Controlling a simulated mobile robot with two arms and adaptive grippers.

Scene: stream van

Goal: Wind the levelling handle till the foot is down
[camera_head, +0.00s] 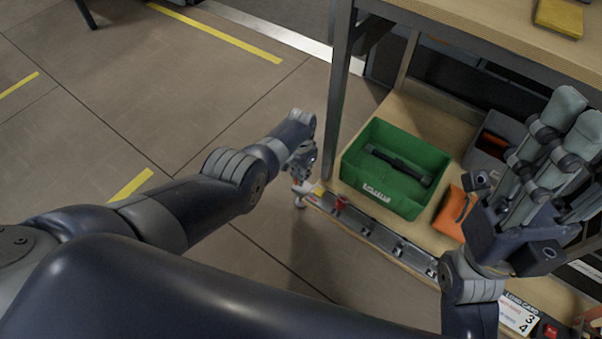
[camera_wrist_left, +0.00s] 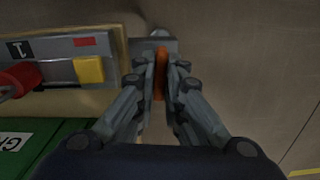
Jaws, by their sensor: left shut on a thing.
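The levelling handle shows as an orange grip (camera_wrist_left: 161,76) between my left fingers in the left wrist view. My left gripper (camera_wrist_left: 161,85) is shut on it, fingers on both sides. In the head view my left gripper (camera_head: 302,168) is at the near left corner of the bench's low shelf, and only a bit of orange shows there.
A green crate (camera_head: 376,193) with a dark handle stands on the low shelf (camera_head: 432,122). An orange item (camera_head: 455,211) lies beside it. A rail with a red knob (camera_head: 340,203) runs along the shelf's front edge. A bench leg (camera_head: 340,90) rises close by. Floor at left is clear.

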